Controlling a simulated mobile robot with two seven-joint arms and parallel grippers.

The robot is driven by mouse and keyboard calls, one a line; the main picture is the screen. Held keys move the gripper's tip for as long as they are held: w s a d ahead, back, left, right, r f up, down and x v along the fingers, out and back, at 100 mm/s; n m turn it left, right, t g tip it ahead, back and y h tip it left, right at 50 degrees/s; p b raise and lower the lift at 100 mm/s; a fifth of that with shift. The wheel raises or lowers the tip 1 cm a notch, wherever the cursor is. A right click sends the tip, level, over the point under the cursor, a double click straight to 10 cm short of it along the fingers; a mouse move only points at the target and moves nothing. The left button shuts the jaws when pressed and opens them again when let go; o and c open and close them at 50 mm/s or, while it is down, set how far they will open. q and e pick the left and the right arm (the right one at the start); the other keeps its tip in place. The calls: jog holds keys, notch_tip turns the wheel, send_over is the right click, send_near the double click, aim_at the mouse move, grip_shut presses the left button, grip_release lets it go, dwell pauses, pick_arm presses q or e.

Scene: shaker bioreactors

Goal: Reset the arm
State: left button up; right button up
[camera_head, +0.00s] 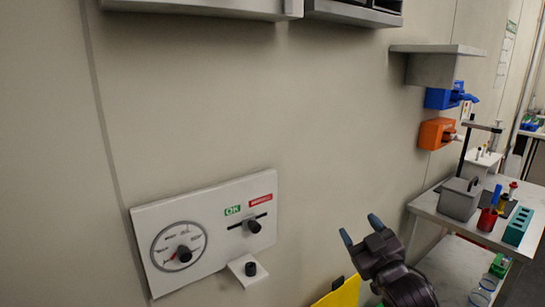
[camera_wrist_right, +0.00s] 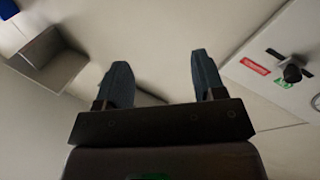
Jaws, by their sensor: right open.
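My right gripper (camera_head: 361,230) is in the lower middle of the head view, in front of the wall and to the right of the white control panel (camera_head: 210,262). Its two blue-grey fingers are apart with nothing between them. In the right wrist view the same open fingers (camera_wrist_right: 160,80) point toward the bare wall. The panel carries a round gauge with a black knob (camera_head: 184,254) and a second knob (camera_head: 254,226) under green and red labels. The panel also shows at the right of the wrist view (camera_wrist_right: 290,65). My left gripper is not in view.
A bench (camera_head: 426,207) at the right holds a grey box (camera_head: 459,199), a red container (camera_head: 487,219) and a teal rack (camera_head: 518,225). Blue (camera_head: 441,98) and orange (camera_head: 432,134) holders and a shelf (camera_head: 436,49) are on the wall. A yellow object (camera_head: 340,294) is below my right gripper.

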jog(key=s+d+f+m+g+h, duration=0.1)
jog(key=s+d+f+m+g, duration=0.1)
jog(key=s+f, duration=0.7)
jog(key=s+d+f+m+g+h, duration=0.2)
jog(key=s+d+f+g, duration=0.1)
jog(key=s+f, duration=0.7)
jog(key=s+d+f+m+g+h, duration=0.2)
jog(key=s+d+f+g, duration=0.1)
jog(key=s+f, duration=0.7)
notch_tip(320, 180, down, 4)
jog(key=shift+d+f+m, duration=0.1)
jog(key=shift+d+m, duration=0.2)
